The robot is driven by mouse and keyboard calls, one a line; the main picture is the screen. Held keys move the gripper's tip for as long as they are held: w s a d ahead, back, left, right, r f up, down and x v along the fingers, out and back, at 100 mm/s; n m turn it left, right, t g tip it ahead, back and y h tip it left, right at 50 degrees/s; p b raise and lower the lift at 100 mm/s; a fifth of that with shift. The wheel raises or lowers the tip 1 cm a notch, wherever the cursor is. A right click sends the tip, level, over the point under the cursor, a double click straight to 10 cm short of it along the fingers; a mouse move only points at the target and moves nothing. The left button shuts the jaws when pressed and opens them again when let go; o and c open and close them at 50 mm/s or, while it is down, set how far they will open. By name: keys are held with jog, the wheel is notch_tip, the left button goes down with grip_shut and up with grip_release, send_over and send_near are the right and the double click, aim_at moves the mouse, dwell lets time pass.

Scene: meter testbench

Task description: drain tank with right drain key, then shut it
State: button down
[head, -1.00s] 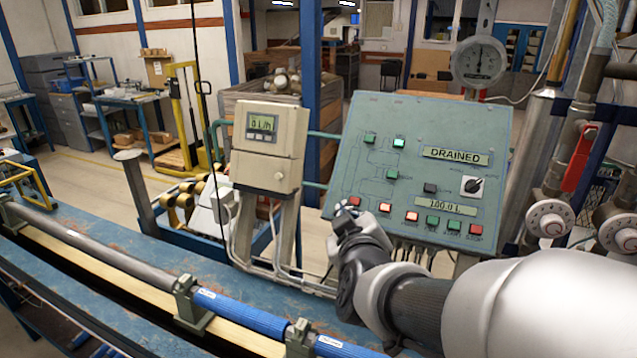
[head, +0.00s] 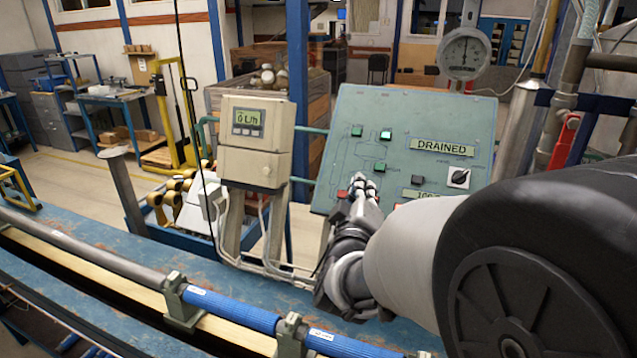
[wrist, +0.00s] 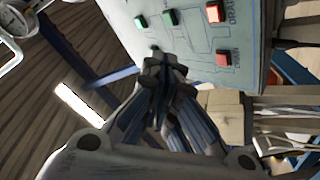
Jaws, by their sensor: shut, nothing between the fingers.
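The green control panel (head: 345,112) stands tilted beyond my arm. Its upper display (head: 442,147) reads DRAINED; the lower display (head: 428,193) is partly covered by my arm. Green keys (head: 380,166) and a dark key (head: 417,180) show on its face. My gripper is shut and empty, in front of the panel's lower left part. In the wrist view the closed fingertips (wrist: 163,68) lie below the panel's keys; contact cannot be told.
A meter box (head: 262,150) reading 0 L/h stands left of the panel. A round dial gauge (head: 463,53) is above it. A selector knob (head: 458,177) sits at the panel's right. A blue pipe (head: 235,312) runs along the blue bench in front.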

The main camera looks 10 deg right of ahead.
jog(key=w+d+f+b, duration=0.3)
jog(key=w+f+b, duration=0.1)
jog(key=f, duration=0.1)
jog(key=shift+w, duration=0.35)
jog(key=shift+d+f, duration=0.1)
jog(key=shift+f, duration=0.05)
dwell(1.2)
jog(key=shift+w+d+f+b, duration=0.15)
jog(key=shift+w+b, duration=0.1)
jog(key=shift+b, duration=0.05)
jog(key=shift+w+d+f+b, duration=0.15)
jog(key=shift+w+f+b, duration=0.05)
jog(key=shift+f+b, duration=0.1)
dwell(0.6)
dwell(0.4)
jog(key=shift+s+a+r+p, duration=0.3)
jog(key=shift+s+r+p, duration=0.05)
jog(key=shift+s+r, duration=0.2)
